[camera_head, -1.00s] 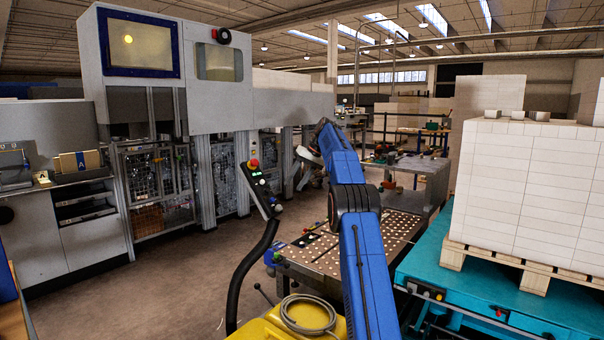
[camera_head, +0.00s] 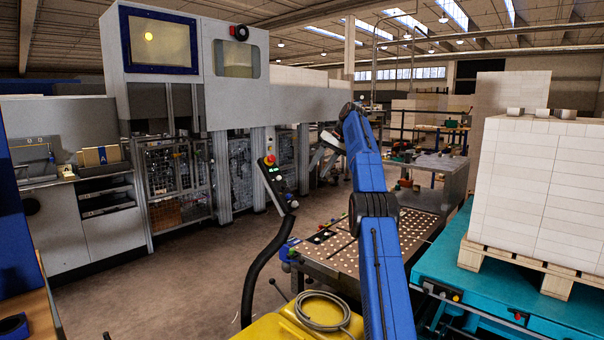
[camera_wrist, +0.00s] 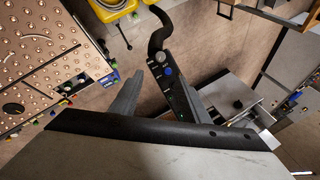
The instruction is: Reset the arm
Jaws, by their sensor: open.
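My blue arm reaches forward and up through the middle of the head view, its far end above the floor in front of the large grey machine. My gripper (camera_wrist: 160,98) shows in the wrist view as two grey fingers spread apart, with nothing between them. Behind the fingers in that view are the control panel (camera_wrist: 172,80) on its black curved post and the brown floor.
The grey machine (camera_head: 280,105) fills the left and back. A perforated table (camera_head: 345,265) stands beneath my arm. At right, stacked white reams (camera_head: 535,185) rest on a wooden pallet (camera_head: 510,262) over a teal platform (camera_head: 480,285). The control panel also shows in the head view (camera_head: 276,183).

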